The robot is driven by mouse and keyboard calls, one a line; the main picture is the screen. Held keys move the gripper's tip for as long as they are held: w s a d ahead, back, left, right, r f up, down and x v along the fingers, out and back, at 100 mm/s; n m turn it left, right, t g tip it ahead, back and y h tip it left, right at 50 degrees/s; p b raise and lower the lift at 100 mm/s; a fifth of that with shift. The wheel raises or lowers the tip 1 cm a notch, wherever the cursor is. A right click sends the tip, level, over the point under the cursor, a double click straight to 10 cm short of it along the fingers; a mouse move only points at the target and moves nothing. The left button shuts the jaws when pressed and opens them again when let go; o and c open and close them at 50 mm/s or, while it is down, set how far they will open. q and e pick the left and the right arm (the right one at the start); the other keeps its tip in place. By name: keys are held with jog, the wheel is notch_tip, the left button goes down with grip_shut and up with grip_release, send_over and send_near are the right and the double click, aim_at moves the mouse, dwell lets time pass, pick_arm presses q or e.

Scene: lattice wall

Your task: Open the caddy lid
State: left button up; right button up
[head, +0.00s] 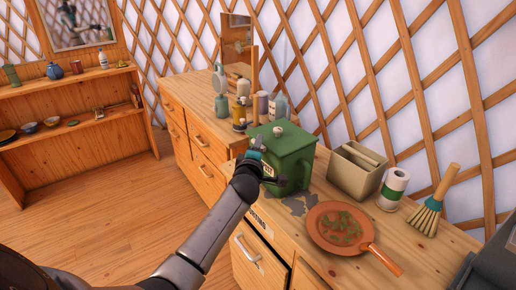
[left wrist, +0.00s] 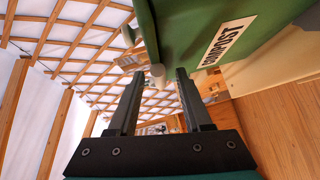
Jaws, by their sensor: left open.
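The green caddy (head: 281,165) stands on the wooden counter, with its flat green lid (head: 283,135) lying closed on top and a pale knob on the lid. My left gripper (head: 257,148) is at the caddy's near left side, by the lid's edge, and hides part of the front. In the left wrist view its two fingers (left wrist: 156,88) are apart with nothing held between them. A pale knob shows just beyond the fingertips. My right gripper is out of view.
Right of the caddy are a beige bin (head: 354,172), a paper roll (head: 393,188), a brush (head: 434,205) and a terracotta pan (head: 340,228) with green scraps. Bottles (head: 243,90) and a mirror (head: 239,55) stand behind. The floor on the left is clear.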

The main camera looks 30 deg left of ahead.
pick_arm(q)
grip_shut()
dwell(0.3)
jog(key=shift+f, duration=0.1)
dwell(1.0)
